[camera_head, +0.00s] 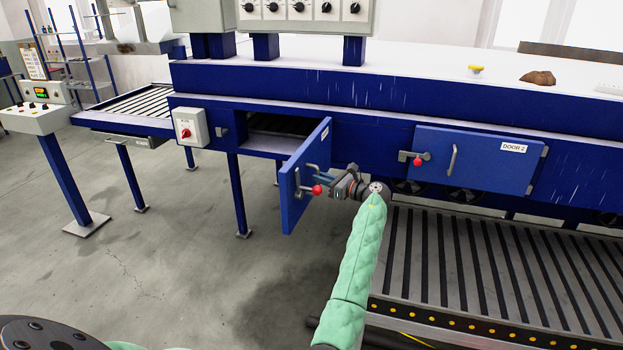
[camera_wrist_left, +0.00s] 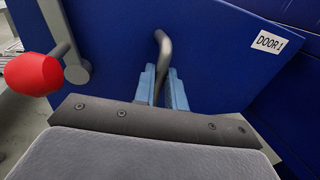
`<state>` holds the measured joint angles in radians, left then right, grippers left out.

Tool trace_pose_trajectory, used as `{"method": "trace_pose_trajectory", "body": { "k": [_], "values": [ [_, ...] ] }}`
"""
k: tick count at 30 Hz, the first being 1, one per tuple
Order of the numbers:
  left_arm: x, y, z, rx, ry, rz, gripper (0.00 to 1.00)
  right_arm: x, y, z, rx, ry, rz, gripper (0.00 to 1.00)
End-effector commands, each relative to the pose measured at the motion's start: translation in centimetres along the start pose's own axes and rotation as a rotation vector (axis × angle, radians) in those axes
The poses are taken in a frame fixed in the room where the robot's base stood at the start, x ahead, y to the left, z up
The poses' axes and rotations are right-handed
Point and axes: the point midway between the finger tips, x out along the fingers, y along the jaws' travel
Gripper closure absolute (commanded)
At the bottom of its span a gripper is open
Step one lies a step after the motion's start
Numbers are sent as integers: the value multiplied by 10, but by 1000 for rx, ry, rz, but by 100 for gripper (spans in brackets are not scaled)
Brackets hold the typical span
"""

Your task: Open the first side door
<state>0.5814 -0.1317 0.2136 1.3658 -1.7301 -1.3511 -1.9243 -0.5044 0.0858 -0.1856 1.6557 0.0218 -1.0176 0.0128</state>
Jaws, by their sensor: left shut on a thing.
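The first side door (camera_head: 306,185) is a blue panel on the side of the blue machine. It stands swung well out from its opening (camera_head: 277,138), whose dark inside shows. The wrist view shows the door's face with a DOOR 1 label (camera_wrist_left: 269,41) and a bent metal handle (camera_wrist_left: 163,48). My left gripper (camera_head: 322,172) is at the door's outer face. Its blue fingers (camera_wrist_left: 160,88) are shut around the handle. A latch lever with a red knob (camera_head: 317,190) is beside the handle and shows large in the wrist view (camera_wrist_left: 34,74). My right gripper is not in view.
DOOR 2 (camera_head: 478,160) is shut, to the right. A slatted conveyor (camera_head: 460,255) fills the lower right, near my green-covered arm. A control box with a red switch (camera_head: 190,128) is left of the opening. Grey floor (camera_head: 180,240) is clear to the left.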

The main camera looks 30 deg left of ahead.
Motion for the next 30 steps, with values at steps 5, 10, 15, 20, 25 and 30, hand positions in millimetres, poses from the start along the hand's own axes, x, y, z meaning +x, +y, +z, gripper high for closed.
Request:
{"method": "trace_pose_trajectory", "body": {
  "k": [5, 10, 15, 20, 25, 30],
  "values": [
    [-6, -9, 7, -6, -5, -12, 100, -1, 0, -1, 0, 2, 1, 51],
    [-7, -9, 6, -6, -5, -11, 100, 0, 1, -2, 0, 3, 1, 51],
    [-6, -9, 6, -6, -4, -10, 100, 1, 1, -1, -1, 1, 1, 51],
    [-6, -8, 5, -5, -4, -8, 72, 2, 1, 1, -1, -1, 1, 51],
    [-6, -7, 3, -3, -2, -7, 70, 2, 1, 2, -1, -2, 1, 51],
    [-7, -6, 2, -2, -1, -5, 70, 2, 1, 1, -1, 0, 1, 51]
  ]
}}
